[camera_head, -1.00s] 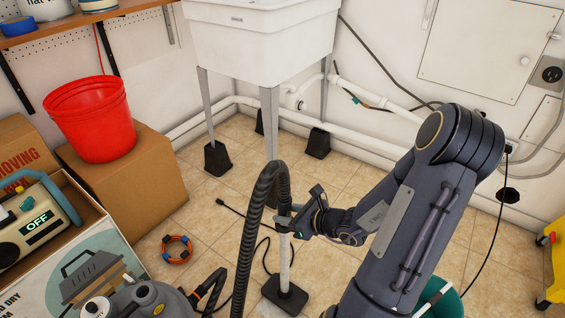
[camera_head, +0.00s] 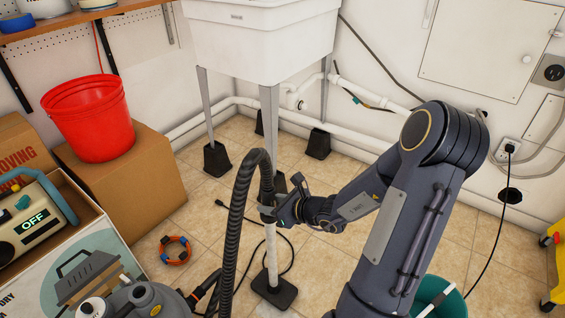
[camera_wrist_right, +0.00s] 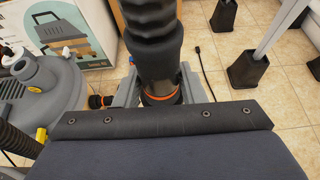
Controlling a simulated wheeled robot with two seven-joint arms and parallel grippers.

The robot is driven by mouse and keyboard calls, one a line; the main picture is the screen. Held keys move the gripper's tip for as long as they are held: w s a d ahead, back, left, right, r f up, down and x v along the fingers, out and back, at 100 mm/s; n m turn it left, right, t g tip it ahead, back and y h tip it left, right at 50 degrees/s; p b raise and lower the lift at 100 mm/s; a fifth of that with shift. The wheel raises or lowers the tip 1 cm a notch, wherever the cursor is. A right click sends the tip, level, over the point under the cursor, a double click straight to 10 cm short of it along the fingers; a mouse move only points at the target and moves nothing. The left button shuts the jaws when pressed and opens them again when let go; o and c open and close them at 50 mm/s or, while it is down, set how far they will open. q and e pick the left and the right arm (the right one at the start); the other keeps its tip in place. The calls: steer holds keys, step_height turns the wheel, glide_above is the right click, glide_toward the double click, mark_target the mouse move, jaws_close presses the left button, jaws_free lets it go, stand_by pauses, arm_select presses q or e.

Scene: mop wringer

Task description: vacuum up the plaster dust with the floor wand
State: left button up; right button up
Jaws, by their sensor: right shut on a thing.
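The floor wand (camera_head: 272,248) is a pale tube standing nearly upright, with a dark flat head (camera_head: 275,292) on the tiles. My right gripper (camera_head: 272,207) is shut on the wand near its top, where the black ribbed hose (camera_head: 236,220) joins. In the right wrist view the wand's dark grip (camera_wrist_right: 154,60) rises between the fingers, with an orange ring below. The grey vacuum (camera_head: 135,301) is at the lower left, cut off by the frame; it also shows in the wrist view (camera_wrist_right: 40,85). I cannot make out plaster dust. My left gripper is not in view.
A white utility sink (camera_head: 262,28) stands on legs with black feet behind the wand. A red bucket (camera_head: 92,122) sits on a cardboard box (camera_head: 150,185) at left. An orange-blue coil (camera_head: 174,250) and a loose black cord lie on the floor. A teal bucket (camera_head: 447,303) is at lower right.

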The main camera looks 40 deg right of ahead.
steer(key=shift+w+r, duration=0.1)
steer(key=shift+w, duration=0.2)
steer(key=shift+a, duration=0.15)
steer(key=shift+s+a+b, duration=0.3)
steer(key=shift+a+b, duration=0.5)
steer(key=shift+b, duration=0.1)
steer(key=shift+s+a+b, duration=0.3)
steer(key=shift+a+b, duration=0.2)
steer(key=shift+a, duration=0.2)
steer(key=shift+s+d+p, duration=0.25)
steer(key=shift+s+d, duration=0.05)
steer(key=shift+s, duration=0.65)
steer(key=shift+s+d+p, duration=0.25)
steer(key=shift+s, duration=0.7)
steer(key=shift+s+d+p, duration=0.25)
steer(key=shift+s+d, duration=0.05)
steer(key=shift+s, duration=0.8)
